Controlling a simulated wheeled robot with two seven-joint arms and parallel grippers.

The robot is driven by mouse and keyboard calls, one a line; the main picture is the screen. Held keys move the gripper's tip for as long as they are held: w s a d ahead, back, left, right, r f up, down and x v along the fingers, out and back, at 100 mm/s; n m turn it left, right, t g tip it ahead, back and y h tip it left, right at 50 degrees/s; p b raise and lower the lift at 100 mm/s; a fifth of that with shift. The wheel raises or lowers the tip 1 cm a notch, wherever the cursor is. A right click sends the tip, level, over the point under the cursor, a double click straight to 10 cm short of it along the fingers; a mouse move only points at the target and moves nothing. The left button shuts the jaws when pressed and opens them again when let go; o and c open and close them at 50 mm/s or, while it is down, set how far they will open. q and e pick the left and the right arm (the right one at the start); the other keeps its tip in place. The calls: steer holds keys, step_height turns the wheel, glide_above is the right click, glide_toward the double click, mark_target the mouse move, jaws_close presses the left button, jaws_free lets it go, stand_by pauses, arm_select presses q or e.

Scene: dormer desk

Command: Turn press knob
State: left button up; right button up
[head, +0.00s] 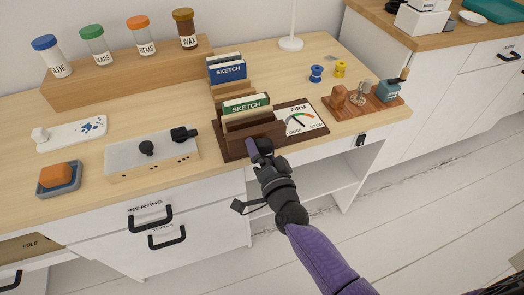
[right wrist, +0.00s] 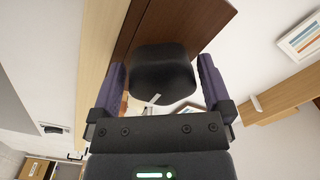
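The dark wooden press (head: 254,132) stands at the desk's front edge with sketch books (head: 246,105) upright in it. Its dial plate (head: 299,121) reads LOOSE, FIRM and STOP, with a coloured arc; the needle's exact reading is too small to tell. The dark press knob (head: 265,145) faces the front. In the right wrist view the black knob (right wrist: 163,72) is between the two purple fingers of my right gripper (right wrist: 163,75), one at each side. My left gripper is out of view.
A white box with black knobs (head: 152,156) and an orange block in a grey tray (head: 59,178) are to the left. Labelled jars stand on a wooden riser (head: 125,75) behind. A wooden tray of tools (head: 366,103) is to the right. White drawers (head: 160,225) lie below.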

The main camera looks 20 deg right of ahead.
steer(key=shift+s, duration=0.45)
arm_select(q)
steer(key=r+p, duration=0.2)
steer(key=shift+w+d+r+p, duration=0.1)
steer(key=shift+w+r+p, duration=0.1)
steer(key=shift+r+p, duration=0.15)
arm_select(e)
steer(key=s, duration=0.9)
steer(key=shift+d, duration=0.15)
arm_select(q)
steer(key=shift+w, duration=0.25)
